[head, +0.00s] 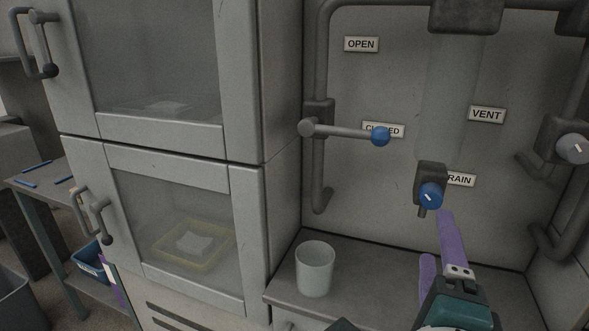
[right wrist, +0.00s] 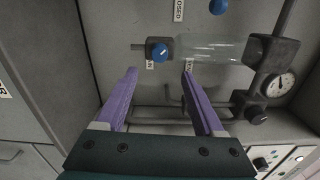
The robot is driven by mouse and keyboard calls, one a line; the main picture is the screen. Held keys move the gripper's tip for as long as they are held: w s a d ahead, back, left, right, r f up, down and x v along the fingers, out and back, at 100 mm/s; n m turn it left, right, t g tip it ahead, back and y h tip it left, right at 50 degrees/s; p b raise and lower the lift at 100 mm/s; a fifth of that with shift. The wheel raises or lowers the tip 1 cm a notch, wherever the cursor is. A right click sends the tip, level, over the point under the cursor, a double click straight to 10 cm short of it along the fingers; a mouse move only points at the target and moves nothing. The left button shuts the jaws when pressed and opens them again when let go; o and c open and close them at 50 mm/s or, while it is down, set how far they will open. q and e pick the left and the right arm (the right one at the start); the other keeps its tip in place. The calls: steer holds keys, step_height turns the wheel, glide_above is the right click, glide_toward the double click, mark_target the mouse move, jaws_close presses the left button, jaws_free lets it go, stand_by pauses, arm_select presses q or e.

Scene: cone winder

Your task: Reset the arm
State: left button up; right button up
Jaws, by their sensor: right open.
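My right gripper (head: 436,236) is open and empty, with purple fingers, just below and in front of the blue drain knob (head: 431,195). In the right wrist view the gripper (right wrist: 160,74) has the drain knob (right wrist: 158,50) ahead, between its fingertips in line of sight; I see no contact. A lever (head: 345,131) with a blue ball end lies level, its ball over the CLOSED label (head: 391,131). I cannot make out my left gripper.
A pale cup (head: 315,268) stands upright on the grey ledge (head: 384,262) below the valve panel. Two glass-door cabinets with handles fill the left; the lower holds a yellow tray (head: 165,256). A gauge (right wrist: 281,84) and pipes are right of the fingers in the wrist view.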

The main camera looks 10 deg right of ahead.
steer(key=a+r+n+t+y+p, duration=0.1)
steer(key=a+r+n+y+p, duration=0.3)
steer(key=a+n+y, duration=0.65)
steer(key=s+a+f+n+g+y, duration=0.1)
steer(key=s+n+g+y, duration=0.25)
steer(key=n, duration=0.65)
steer(key=s+d+f+n+g+h+p, duration=0.1)
steer(key=s+d+n+g+h, duration=0.15)
steer(key=s+d+g, duration=0.4)
steer(key=s+d+f+n+g+h+p, duration=0.1)
steer(key=s+d+n+g+h+p, duration=0.2)
steer(key=s, duration=0.6)
step_height(320, 180, up, 38)
steer(key=a+p, duration=0.1)
steer(key=p, duration=3.5)
steer(key=shift+s+n+y, duration=0.35)
steer(key=shift+s+n, duration=0.05)
steer(key=shift+s, duration=0.05)
